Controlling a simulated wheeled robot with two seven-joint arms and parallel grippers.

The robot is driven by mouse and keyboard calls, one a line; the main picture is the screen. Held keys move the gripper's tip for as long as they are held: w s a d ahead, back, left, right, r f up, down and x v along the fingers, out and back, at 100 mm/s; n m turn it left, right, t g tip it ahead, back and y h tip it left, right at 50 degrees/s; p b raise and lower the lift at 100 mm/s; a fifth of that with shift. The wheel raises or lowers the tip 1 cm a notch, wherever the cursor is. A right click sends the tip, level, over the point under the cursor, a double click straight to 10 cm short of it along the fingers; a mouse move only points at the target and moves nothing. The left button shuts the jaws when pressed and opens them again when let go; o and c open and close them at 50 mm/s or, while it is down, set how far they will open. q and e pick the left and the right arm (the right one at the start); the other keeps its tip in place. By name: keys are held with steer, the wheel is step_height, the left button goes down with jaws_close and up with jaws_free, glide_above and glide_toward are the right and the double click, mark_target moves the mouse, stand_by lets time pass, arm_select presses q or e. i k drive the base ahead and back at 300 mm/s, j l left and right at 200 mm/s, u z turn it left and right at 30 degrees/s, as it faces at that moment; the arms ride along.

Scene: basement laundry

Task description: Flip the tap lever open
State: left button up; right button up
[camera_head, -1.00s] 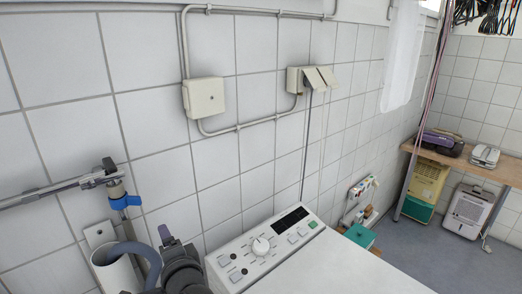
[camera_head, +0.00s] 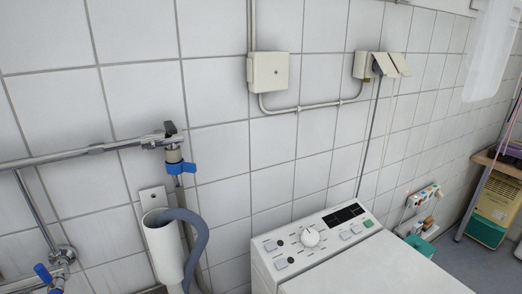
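A chrome pipe (camera_head: 85,154) runs along the tiled wall in the left half of the head view. A second tap with a blue handle (camera_head: 43,273) shows at the bottom left, partly cut off by the picture's edge. Which of these the task's lever is cannot be told for certain.
A white drain pipe (camera_head: 161,247) with a grey hose (camera_head: 196,229) curving out of it stands below the tap. A white washing machine (camera_head: 375,266) is to the right. The space before the tap looks clear.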

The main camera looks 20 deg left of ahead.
mark_target(171, 129)
steer(key=k+u, duration=0.1)
steer(key=u, duration=1.05)
